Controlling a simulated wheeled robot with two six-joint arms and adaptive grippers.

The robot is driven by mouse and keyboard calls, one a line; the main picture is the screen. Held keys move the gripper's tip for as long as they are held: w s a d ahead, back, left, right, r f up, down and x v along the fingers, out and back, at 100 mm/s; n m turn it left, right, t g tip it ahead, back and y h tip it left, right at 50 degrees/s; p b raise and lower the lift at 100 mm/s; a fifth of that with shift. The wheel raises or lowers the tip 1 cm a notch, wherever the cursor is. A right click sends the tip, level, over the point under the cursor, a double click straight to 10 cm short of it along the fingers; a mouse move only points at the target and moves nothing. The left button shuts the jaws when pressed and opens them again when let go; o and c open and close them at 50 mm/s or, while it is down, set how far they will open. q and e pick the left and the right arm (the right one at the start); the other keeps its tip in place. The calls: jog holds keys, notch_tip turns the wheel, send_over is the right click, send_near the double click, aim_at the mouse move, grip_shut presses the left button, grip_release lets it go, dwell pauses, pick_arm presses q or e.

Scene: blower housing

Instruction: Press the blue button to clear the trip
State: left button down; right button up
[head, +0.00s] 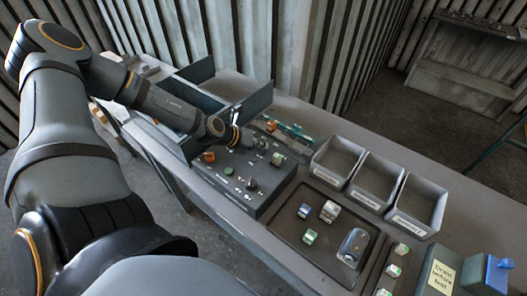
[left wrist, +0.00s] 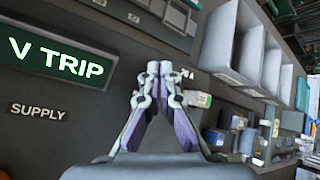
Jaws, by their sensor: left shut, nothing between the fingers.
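The grey control panel box (head: 262,207) stands on the bench. It carries an orange knob (head: 208,156), a green button (head: 228,171) and a dark round knob (head: 251,184). My left gripper (head: 247,139) is over the far part of this panel. In the left wrist view my left gripper (left wrist: 159,68) is shut and empty, its fingertips together over the dark panel face. A lit green sign reading "V TRIP" (left wrist: 62,62) is left of the fingers, above a "SUPPLY" label (left wrist: 42,110). I cannot make out a blue button on the panel; the gripper hides part of its face.
Three grey bins (head: 376,182) stand right of the panel. A dark tray (head: 290,235) in front holds several small blocks. A blue part (head: 499,268) sits by a yellow "Drain before test" note (head: 440,277). Raised dark panels stand behind the control box.

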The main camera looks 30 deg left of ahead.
pick_arm(q)
jog(key=shift+f+b, duration=0.4)
jog(key=shift+b, duration=0.05)
dwell(0.5)
jog(key=shift+r, duration=0.15)
jog(key=shift+r+p, duration=0.7)
jog(key=shift+p, duration=0.15)
notch_tip(320, 180, up, 5)
jog(key=p, duration=0.5)
dwell(0.3)
